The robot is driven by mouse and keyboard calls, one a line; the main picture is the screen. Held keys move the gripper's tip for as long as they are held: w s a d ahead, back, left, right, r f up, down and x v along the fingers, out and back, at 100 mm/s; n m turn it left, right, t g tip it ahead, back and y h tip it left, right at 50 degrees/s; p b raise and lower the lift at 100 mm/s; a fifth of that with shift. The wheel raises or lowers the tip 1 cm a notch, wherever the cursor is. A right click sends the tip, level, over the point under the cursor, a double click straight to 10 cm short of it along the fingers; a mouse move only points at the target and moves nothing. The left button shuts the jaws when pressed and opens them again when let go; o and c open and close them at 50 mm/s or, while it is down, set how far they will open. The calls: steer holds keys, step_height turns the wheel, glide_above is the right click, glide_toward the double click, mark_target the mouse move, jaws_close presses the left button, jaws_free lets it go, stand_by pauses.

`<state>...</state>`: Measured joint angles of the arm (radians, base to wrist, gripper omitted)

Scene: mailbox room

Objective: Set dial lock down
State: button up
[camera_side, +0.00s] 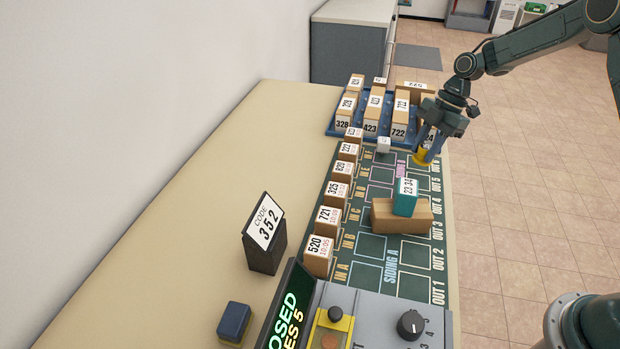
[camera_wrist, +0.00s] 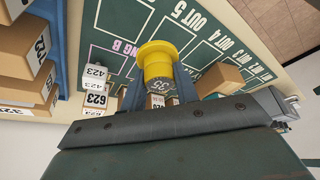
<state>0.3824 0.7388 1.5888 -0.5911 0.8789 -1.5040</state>
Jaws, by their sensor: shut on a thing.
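The dial lock (camera_wrist: 157,62) is a short yellow cylinder with a wider rim, seen in the wrist view between my two fingers. It also shows as a yellow piece (camera_side: 422,157) under my gripper in the side view. My gripper (camera_side: 432,142) is shut on the dial lock, at the far right part of the green mat (camera_side: 408,250), near the OUT 5 and OUT 6 boxes. In the wrist view my fingertips (camera_wrist: 160,85) flank its body. I cannot tell whether the lock touches the mat.
A blue tray (camera_side: 333,130) of numbered boxes stands at the far end. A row of boxes (camera_side: 328,220) lines the mat's left side. A grey panel with a knob (camera_side: 410,325) is nearest the camera.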

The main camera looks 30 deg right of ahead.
mark_target(422, 162)
steer(key=shift+f, duration=0.25)
steer(key=shift+f, duration=2)
steer(key=shift+f, duration=0.1)
steer(key=o, duration=1)
steer(key=v, duration=1.2)
